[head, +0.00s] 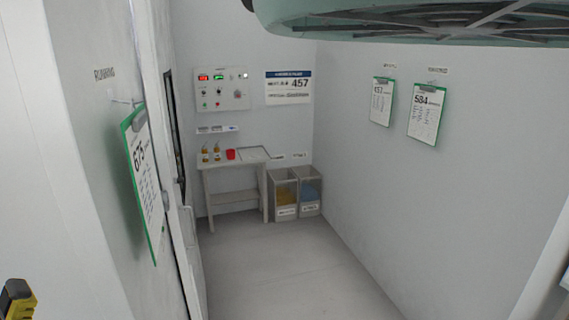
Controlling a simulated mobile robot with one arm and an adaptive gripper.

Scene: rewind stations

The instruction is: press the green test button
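A light grey control panel (221,88) is on the far wall, above a small table. It has a red lit display (203,77), a green lit display (219,77) and a white round lamp or knob (245,76) along its top. Several small buttons or knobs sit below the displays. They are too small to tell for certain which is the green test button. My gripper is not clearly in view, and nothing is seen touching the panel.
A small table (234,161) holds two bottles and a red cup (231,154). Two bins (295,192) stand right of it. Clipboards hang on the right wall and a near one (145,180) at left. The floor (280,270) is clear. A green-rimmed ribbed object (420,22) overhangs the top.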

